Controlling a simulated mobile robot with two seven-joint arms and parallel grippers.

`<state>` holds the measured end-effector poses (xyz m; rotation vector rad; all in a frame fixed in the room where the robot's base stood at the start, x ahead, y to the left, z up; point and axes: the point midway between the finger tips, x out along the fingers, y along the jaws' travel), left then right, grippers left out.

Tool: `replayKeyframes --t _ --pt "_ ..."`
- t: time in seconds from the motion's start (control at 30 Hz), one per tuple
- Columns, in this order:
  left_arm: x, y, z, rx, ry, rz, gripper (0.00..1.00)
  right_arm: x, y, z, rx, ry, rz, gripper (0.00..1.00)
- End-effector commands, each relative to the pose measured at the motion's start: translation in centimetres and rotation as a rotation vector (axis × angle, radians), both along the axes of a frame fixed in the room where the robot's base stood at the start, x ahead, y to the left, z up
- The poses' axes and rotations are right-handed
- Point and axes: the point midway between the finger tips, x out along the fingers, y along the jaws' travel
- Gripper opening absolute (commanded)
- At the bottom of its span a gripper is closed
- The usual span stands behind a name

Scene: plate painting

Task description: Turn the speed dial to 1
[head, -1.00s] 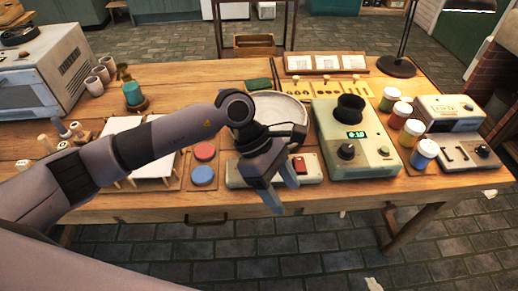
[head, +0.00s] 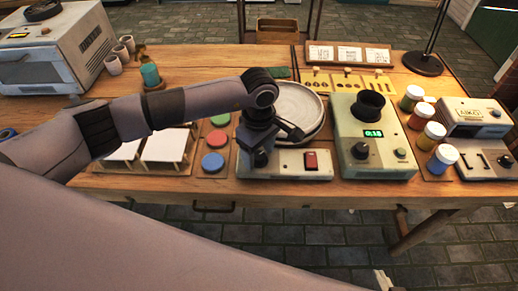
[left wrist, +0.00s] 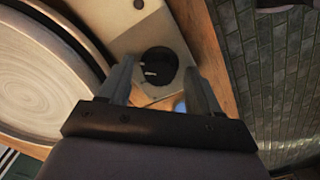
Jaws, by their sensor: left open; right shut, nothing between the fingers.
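A low cream control box (head: 291,169) with a red switch (head: 311,160) stands at the front of the table, before the round wheel (head: 297,107). Its black dial (left wrist: 158,65) shows in the left wrist view with small pale marks on it; I cannot read a number. My left gripper (head: 256,157) is open over the left end of the box, pointing down. In the left wrist view its fingers (left wrist: 158,72) stand on either side of the dial; I cannot tell whether they touch it. The right gripper is not in view.
A green-grey machine (head: 370,125) with a lit display and its own black knob stands right of the box. Paint jars (head: 433,135) and another device (head: 477,130) stand further right. Coloured discs (head: 213,162) lie close left of the box.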

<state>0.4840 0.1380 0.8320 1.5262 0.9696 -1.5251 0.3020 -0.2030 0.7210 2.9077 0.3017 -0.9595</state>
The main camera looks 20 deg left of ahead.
Motion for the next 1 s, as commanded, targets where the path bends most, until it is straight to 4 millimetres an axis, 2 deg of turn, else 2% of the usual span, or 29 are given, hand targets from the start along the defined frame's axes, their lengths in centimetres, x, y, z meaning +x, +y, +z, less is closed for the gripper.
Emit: replayKeyframes --t 0.23,0.4,0.77,1.0 --pt "0.0 -0.1 -0.1 -0.001 0.000 0.000 0.63 0.0 0.0 0.0 0.000 0.001 0.000 0.00" --pt "0.0 -0.1 -0.1 -0.001 0.000 0.000 0.08 0.0 0.0 0.0 0.001 0.001 -0.001 0.00" --pt "0.0 0.0 -0.2 -0.001 -0.001 0.038 0.07 0.0 0.0 -0.3 0.001 0.001 -0.001 0.00" --pt "0.0 -0.1 -0.3 -0.001 -0.001 0.175 0.07 0.0 0.0 -1.2 0.001 0.001 -0.001 0.00"
